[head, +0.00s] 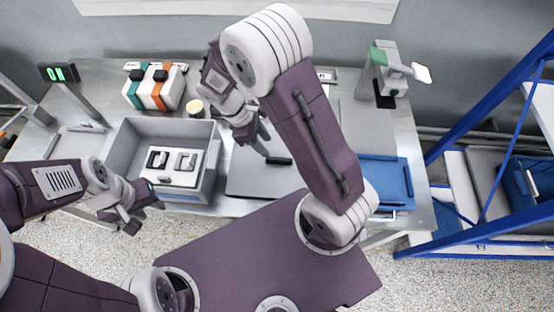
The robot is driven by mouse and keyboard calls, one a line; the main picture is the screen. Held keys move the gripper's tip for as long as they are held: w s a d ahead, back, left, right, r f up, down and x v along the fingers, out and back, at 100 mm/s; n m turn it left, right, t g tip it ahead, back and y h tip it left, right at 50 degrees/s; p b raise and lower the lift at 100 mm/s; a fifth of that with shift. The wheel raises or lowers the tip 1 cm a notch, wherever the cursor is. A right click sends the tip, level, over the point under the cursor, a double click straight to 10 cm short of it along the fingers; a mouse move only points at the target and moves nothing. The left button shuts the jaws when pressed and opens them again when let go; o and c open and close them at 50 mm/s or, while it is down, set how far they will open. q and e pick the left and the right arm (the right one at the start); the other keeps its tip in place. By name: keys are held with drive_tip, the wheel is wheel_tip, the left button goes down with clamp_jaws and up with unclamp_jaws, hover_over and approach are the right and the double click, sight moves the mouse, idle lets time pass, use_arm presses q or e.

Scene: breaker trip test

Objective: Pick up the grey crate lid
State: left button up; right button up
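The grey crate lid (248,180) looks like a flat dark grey panel with a black bar handle (279,161). It lies on the metal table, right of the open grey crate (127,142), partly hidden by my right arm. My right gripper (262,143) points down above the lid, just left of and above the handle in the picture; it looks open and empty. My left gripper (142,212) is in front of the grey crate, near the table's front edge, with its fingers apart and nothing between them.
The crate holds a white unit (170,178) with switches. Behind it stands a white block with coloured bands (155,88) and a beige round thing (195,107). A green-digit display (58,73) is at left. A blue panel (378,180) lies right; a blue rack (480,120) stands beyond.

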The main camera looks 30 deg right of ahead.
sight(278, 158)
drive_tip(key=x, duration=0.8)
drive_tip(key=shift+s+d+f, duration=0.1)
drive_tip(key=shift+s+d, duration=0.15)
drive_tip(key=shift+s, duration=0.05)
drive_tip(key=shift+d+f, duration=0.15)
drive_tip(key=shift+f, duration=0.2)
drive_tip(key=shift+f, duration=0.25)
clamp_jaws()
